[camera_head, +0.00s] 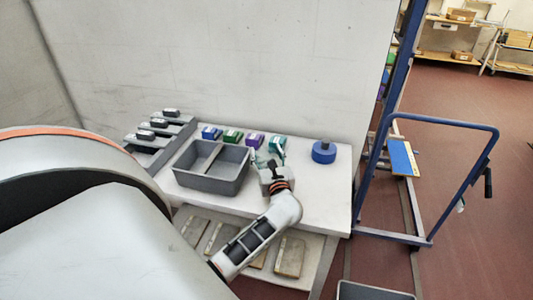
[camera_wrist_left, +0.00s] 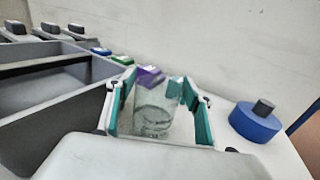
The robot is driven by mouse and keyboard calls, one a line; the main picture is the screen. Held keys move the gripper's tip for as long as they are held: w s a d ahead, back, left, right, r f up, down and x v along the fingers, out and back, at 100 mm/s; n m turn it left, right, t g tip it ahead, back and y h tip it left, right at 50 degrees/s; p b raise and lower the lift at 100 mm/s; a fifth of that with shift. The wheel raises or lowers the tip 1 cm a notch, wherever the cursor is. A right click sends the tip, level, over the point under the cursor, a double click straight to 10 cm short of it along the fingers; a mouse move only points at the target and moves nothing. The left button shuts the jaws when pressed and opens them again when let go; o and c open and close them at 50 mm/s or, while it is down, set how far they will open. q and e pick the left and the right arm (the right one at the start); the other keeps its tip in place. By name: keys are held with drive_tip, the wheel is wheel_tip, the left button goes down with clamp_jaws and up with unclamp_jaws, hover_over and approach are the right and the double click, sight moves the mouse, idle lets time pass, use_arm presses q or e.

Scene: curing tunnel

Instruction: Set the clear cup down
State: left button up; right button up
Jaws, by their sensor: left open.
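The clear cup (camera_wrist_left: 153,112) shows in the left wrist view as a see-through glass shape with a round dark ring low on it. It is between the two teal-padded fingers of my left gripper (camera_wrist_left: 160,92), which are open and apart on either side. In the head view my left gripper (camera_head: 268,160) is over the white table (camera_head: 318,198), just right of the grey bin. The cup is hard to make out there. I cannot tell whether its base touches the table. My right gripper is not in view.
A grey divided bin (camera_head: 208,183) is left of the gripper. Blue (camera_head: 211,133), green (camera_head: 233,136) and purple (camera_head: 254,140) boxes line the back. A blue round object (camera_head: 324,152) stands to the right. A stepped grey rack (camera_head: 160,140) is at left. The table's front right is clear.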

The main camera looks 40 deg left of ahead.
use_arm(q)
drive_tip(key=b+v, duration=0.1)
drive_tip(key=v, duration=0.9)
drive_tip(key=shift+s+d+f+b, duration=0.15)
drive_tip(key=shift+s+d+b, duration=0.1)
drive_tip(key=shift+d+b, duration=0.1)
drive_tip(key=shift+s+d, duration=0.25)
drive_tip(key=shift+d, duration=0.1)
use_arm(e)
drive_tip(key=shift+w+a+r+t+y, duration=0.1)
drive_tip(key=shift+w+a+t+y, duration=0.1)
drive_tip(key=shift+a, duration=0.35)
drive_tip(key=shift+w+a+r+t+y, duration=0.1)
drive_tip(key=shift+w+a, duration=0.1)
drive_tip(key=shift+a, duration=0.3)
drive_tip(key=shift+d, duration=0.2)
